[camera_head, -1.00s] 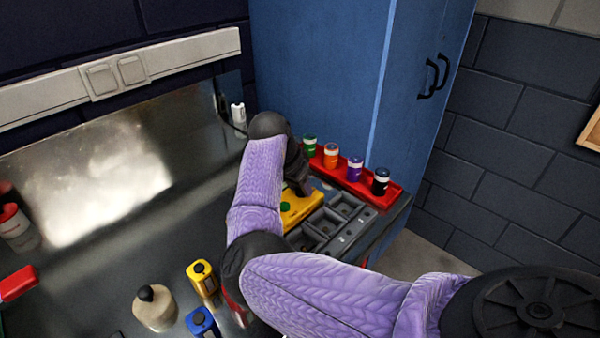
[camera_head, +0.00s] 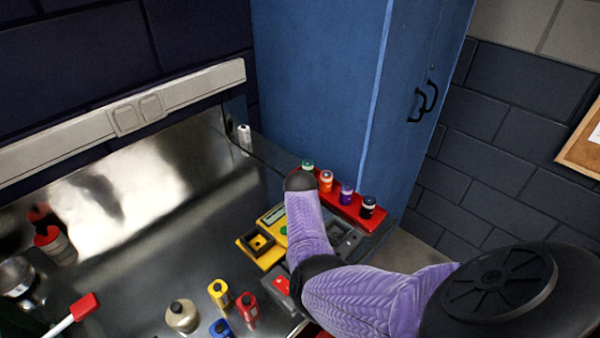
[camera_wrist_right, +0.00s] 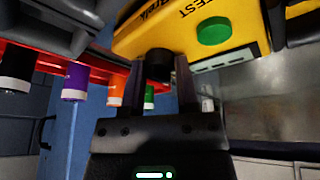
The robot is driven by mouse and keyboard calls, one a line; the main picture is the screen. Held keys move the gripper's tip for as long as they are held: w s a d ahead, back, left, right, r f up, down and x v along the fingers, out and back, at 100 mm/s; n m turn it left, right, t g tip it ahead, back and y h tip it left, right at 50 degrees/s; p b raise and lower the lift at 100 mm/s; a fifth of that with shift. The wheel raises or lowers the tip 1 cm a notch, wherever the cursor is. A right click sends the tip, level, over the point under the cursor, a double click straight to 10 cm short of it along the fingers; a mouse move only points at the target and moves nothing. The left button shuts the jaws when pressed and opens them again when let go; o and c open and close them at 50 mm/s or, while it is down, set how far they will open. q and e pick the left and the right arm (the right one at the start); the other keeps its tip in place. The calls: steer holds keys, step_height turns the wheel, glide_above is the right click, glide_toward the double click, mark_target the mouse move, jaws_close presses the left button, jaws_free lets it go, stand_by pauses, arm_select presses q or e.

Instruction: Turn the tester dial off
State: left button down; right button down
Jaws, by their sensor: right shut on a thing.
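The yellow tester (camera_head: 250,254) sits on the bench, partly covered by my right forearm in the head view. It has a green button (camera_head: 284,230) and a dark square recess. In the right wrist view the yellow tester (camera_wrist_right: 215,20) fills the top, with the lettering upside down and the green button (camera_wrist_right: 213,33) to the right. My right gripper (camera_wrist_right: 160,72) has its two fingers either side of the black dial knob (camera_wrist_right: 159,60), shut on it. The dial's pointer mark cannot be made out. In the head view my arm hides this gripper and the dial. My left gripper is not in view.
A red rack (camera_head: 340,207) with several coloured-label bottles stands behind the tester, before a blue cabinet (camera_head: 310,80). A grey compartment tray (camera_head: 350,243) is beside the tester. Small bottles (camera_head: 218,292) stand at the front. A red-headed tool (camera_head: 83,307) lies left.

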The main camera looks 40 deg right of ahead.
steer(key=shift+r+n+p, duration=0.1)
steer(key=shift+n+p, duration=0.25)
steer(key=shift+n, duration=0.05)
stand_by(0.4)
steer(key=shift+c, duration=1.8)
jaws_free()
steer(key=p+v, duration=0.5)
steer(key=v, duration=0.4)
steer(key=shift+s+r, duration=0.3)
steer(key=shift+r, duration=0.05)
steer(key=shift+s+d, duration=0.1)
